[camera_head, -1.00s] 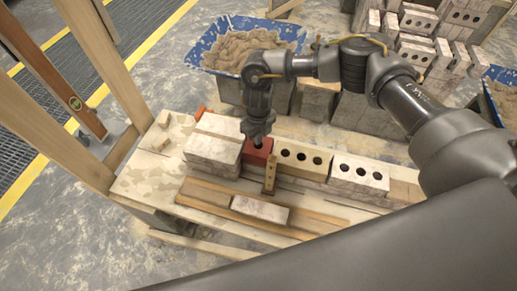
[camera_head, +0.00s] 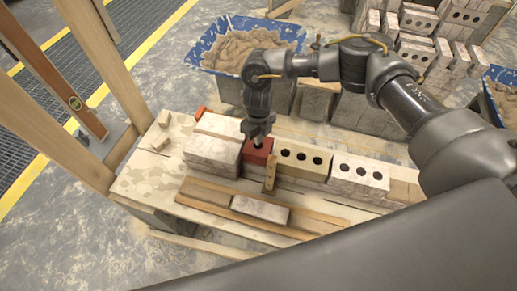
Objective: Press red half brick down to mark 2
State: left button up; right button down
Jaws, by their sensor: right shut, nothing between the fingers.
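The red half brick (camera_head: 257,153) sits in the row on the bench, between a pale whitish brick (camera_head: 212,153) on its left and a cream brick with holes (camera_head: 303,160) on its right. My right gripper (camera_head: 257,142) points down at the top of the red half brick, shut and empty. I cannot tell whether its tips touch the brick. A small upright wooden gauge (camera_head: 271,174) stands in front of the red half brick's right side; its marks are too small to read. My left gripper is not in view.
A white brick with holes (camera_head: 359,177) continues the row to the right. A loose brick (camera_head: 260,209) lies on the boards in front. A blue mortar tub (camera_head: 208,52) stands behind. Wooden posts (camera_head: 106,55) rise at the left. The bench's left end (camera_head: 140,182) is mostly clear.

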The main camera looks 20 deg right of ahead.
jog(key=shift+s+f+b, duration=0.1)
jog(key=shift+f+b, duration=1.05)
dwell(2.3)
jog(key=shift+r+p, duration=1.65)
jog(key=shift+r, duration=0.9)
